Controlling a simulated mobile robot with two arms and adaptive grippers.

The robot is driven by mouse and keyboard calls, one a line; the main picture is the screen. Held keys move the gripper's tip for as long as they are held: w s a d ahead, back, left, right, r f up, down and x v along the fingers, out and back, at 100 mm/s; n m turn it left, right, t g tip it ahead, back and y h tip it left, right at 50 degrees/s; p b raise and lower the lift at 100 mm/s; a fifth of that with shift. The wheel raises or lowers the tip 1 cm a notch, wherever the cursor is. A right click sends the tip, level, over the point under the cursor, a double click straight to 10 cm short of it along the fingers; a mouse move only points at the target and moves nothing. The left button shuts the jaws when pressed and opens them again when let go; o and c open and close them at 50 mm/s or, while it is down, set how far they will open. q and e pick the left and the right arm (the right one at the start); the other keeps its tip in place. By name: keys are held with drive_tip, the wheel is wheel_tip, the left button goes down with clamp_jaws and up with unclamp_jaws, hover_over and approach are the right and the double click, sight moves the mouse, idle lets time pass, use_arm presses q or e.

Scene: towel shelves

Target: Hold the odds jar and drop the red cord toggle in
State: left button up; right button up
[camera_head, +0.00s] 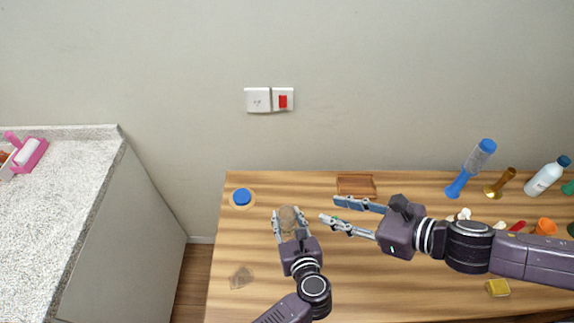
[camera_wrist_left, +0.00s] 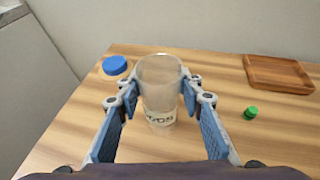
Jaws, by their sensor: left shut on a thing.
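The odds jar (camera_head: 288,216) is a clear glass with a lettered label, standing upright and open at the top in the left wrist view (camera_wrist_left: 160,85). My left gripper (camera_head: 290,218) is shut on the jar, one finger on each side; it also shows in the left wrist view (camera_wrist_left: 160,92). My right gripper (camera_head: 328,208) is to the right of the jar, its fingers apart, and I see nothing held between them. I cannot make out a red cord toggle for certain; a small red item (camera_head: 518,226) lies among things at the right.
A small green piece (camera_wrist_left: 250,112) lies right of the jar, before a brown wooden tray (camera_head: 356,185). A blue lid (camera_head: 242,197) lies back left. The front middle is clear.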

use_arm(q)
drive_tip(key=o, duration=1.2)
drive_tip(key=shift+o, duration=0.2)
drive_tip(key=v, duration=1.2)
drive_tip(key=shift+s+f, duration=0.1)
